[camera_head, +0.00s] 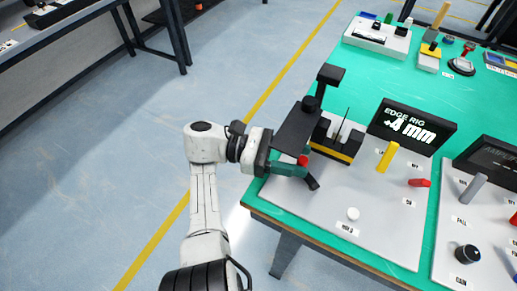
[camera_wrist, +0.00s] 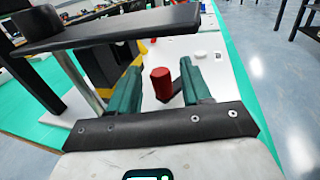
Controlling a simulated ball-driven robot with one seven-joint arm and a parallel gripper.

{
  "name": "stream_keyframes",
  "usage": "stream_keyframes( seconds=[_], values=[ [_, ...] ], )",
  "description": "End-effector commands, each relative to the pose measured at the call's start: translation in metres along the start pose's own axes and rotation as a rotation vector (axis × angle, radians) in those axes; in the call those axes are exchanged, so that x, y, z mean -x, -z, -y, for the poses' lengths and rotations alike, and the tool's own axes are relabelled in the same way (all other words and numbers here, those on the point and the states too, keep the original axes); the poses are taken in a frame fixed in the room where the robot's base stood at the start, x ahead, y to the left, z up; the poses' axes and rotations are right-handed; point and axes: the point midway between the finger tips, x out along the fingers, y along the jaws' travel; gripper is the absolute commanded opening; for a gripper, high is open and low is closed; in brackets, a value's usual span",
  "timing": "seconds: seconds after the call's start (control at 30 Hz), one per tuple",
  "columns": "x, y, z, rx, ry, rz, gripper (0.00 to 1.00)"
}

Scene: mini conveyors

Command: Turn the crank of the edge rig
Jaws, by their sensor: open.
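The edge rig has a pale panel (camera_head: 330,205), a black display reading "EDGE RIG +4 mm" (camera_head: 412,125) and a dark overhanging plate (camera_head: 298,130). The overhanging plate also shows at upper left in the wrist view (camera_wrist: 105,28). The crank's red knob (camera_wrist: 161,84) stands between my gripper's two green fingers (camera_wrist: 161,72), with a visible gap on either side. In the head view, the knob (camera_head: 303,160) shows just above the fingers (camera_head: 298,171). A black crank arm (camera_head: 313,184) extends below them. My gripper is open; its grip on the knob is empty.
The dark plate and a black-and-yellow block (camera_head: 332,150) stand close to my fingers. A yellow lever (camera_head: 387,157), red handle (camera_head: 419,183) and white button (camera_head: 352,213) sit on the panel. A second panel (camera_head: 455,225) stands to the right. Open floor lies left.

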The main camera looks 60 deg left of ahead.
Motion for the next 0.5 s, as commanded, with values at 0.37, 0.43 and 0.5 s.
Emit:
stream_keyframes(
  seconds=[0.37,0.43,0.5],
  values=[
    [0.019,0.000,0.000,-0.001,0.017,0.007,0.48],
    [0.023,0.000,0.000,0.001,0.015,0.006,0.48],
    [0.027,0.000,0.000,0.001,0.011,0.004,0.48]
  ],
)
